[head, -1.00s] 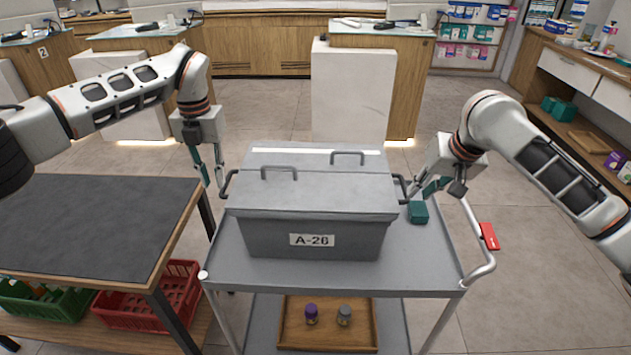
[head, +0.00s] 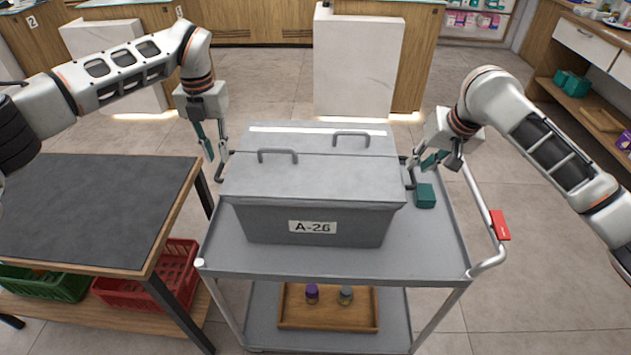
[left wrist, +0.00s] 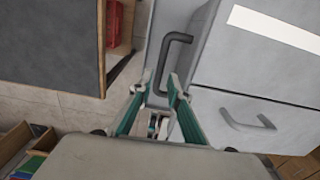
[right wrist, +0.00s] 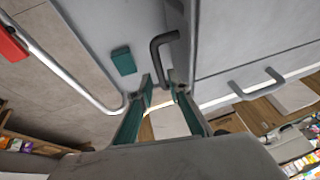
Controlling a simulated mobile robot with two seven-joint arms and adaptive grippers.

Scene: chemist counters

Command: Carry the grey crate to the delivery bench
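The grey crate (head: 315,228), labelled A-26, sits upright with its lid closed on the top shelf of a grey cart (head: 240,262). It has a dark handle at each end. My left gripper (head: 212,152) is open at the crate's left end. In the left wrist view the left handle (left wrist: 172,55) lies just ahead of the parted fingers. My right gripper (head: 424,165) is open at the right end. In the right wrist view the right handle (right wrist: 156,58) reaches close to the gap between the fingertips. I cannot tell which bench is the delivery bench.
A dark-topped bench (head: 95,205) stands close left of the cart, with a red crate (head: 175,275) and a green crate beneath. A small teal box (head: 425,196) lies on the cart beside the grey crate. A wooden tray (head: 330,318) holds two jars below. Counters stand behind.

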